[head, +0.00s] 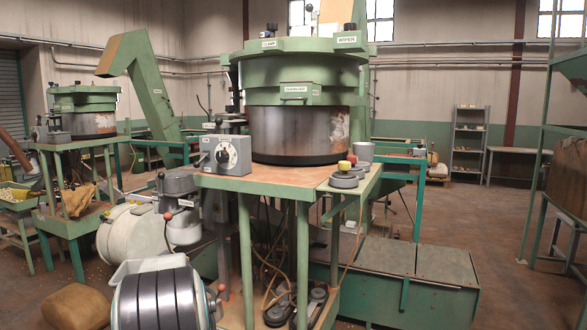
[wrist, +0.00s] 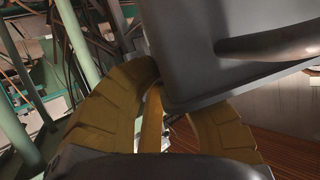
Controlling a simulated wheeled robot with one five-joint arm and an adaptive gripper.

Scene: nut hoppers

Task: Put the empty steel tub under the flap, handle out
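In the wrist view my gripper (wrist: 170,90) shows as two curved, mustard-yellow fingers. A dark grey metal body with a straight edge, probably the steel tub (wrist: 195,65), fills the upper right, with a thick dark handle-like bar (wrist: 270,45) across it. It hides the right fingertip, and the left fingertip is close to its edge. I cannot tell whether the fingers grip it. My gripper is not in the head view, and I cannot pick out the tub there. A small green plate, labelled perhaps "clean-out" (head: 294,91), is on the front of the green hopper (head: 330,68); it may be the flap.
The hopper's steel drum (head: 300,135) stands on a table (head: 262,185) with a grey dial box (head: 226,155) and small round weights (head: 344,181). Open floor (head: 510,255) lies at right.

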